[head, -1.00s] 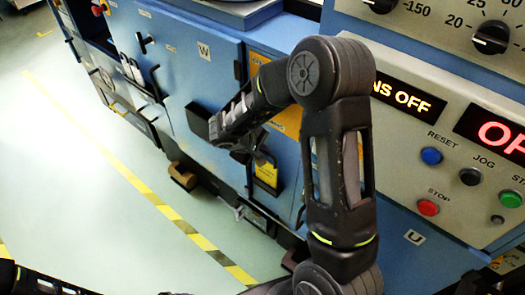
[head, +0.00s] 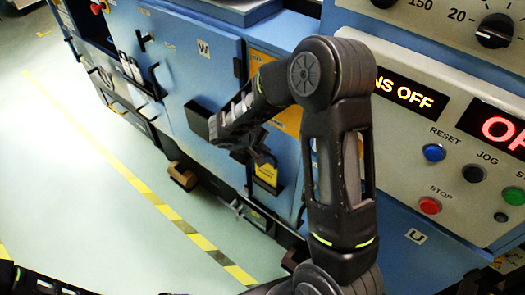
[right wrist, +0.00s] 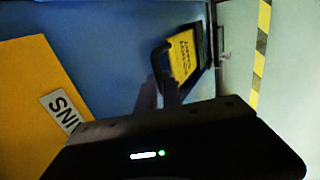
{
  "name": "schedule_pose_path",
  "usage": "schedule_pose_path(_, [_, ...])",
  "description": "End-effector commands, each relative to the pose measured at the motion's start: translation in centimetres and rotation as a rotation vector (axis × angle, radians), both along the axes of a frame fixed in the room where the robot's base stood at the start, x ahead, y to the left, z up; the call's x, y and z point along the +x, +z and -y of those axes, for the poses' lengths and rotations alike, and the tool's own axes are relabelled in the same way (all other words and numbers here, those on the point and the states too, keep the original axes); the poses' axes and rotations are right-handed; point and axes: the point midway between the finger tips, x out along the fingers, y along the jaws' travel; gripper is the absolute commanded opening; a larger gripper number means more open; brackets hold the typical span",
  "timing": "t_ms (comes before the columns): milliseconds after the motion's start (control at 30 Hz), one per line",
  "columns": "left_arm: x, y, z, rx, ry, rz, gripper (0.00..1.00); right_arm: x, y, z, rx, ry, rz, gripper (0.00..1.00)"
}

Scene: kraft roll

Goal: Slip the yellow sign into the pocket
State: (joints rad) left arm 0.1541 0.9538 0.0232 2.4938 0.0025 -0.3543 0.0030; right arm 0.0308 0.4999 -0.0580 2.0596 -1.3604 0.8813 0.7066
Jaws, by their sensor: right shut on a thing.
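The yellow sign (head: 266,174) with dark lettering stands against the blue machine front, just below my right gripper (head: 262,158). In the right wrist view the sign (right wrist: 184,55) shows its lettering beyond the fingers (right wrist: 162,92). My right gripper is shut on the sign, though its grip is mostly in shadow. The black pocket (head: 272,189) on the machine front shows as a dark edge around the sign's lower part. In the right wrist view a black rim (right wrist: 187,86) borders the sign. I cannot tell how deep the sign sits. My left gripper is out of view.
An orange panel (head: 289,121) with a label is above the sign. The control panel (head: 397,150) with buttons and lit displays is at the right. A brown roll (head: 183,175) is low by the machine. The floor (head: 95,200) at the left is open, with yellow tape.

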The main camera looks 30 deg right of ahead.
Motion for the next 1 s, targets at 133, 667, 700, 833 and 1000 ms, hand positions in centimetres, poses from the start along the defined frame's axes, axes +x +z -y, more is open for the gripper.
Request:
schedule_pose_path(133, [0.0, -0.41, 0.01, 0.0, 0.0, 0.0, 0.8, 0.01, -0.3, 0.0, 0.0, 0.0, 0.0, 0.0])
schedule_pose_path(667, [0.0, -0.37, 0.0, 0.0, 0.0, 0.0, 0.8, 0.0, -0.26, 0.01, 0.0, 0.0, 0.0, 0.32])
schedule_pose_path(700, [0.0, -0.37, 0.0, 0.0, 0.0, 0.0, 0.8, 0.0, -0.27, 0.01, 0.0, 0.0, 0.0, 0.35])
schedule_pose_path(833, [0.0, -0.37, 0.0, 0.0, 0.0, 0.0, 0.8, -0.01, -0.27, 0.01, 0.0, 0.0, 0.0, 0.35])
schedule_pose_path(1000, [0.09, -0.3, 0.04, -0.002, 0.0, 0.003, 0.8, -0.02, -0.29, 0.01, 0.0, 0.0, 0.0, 0.35])
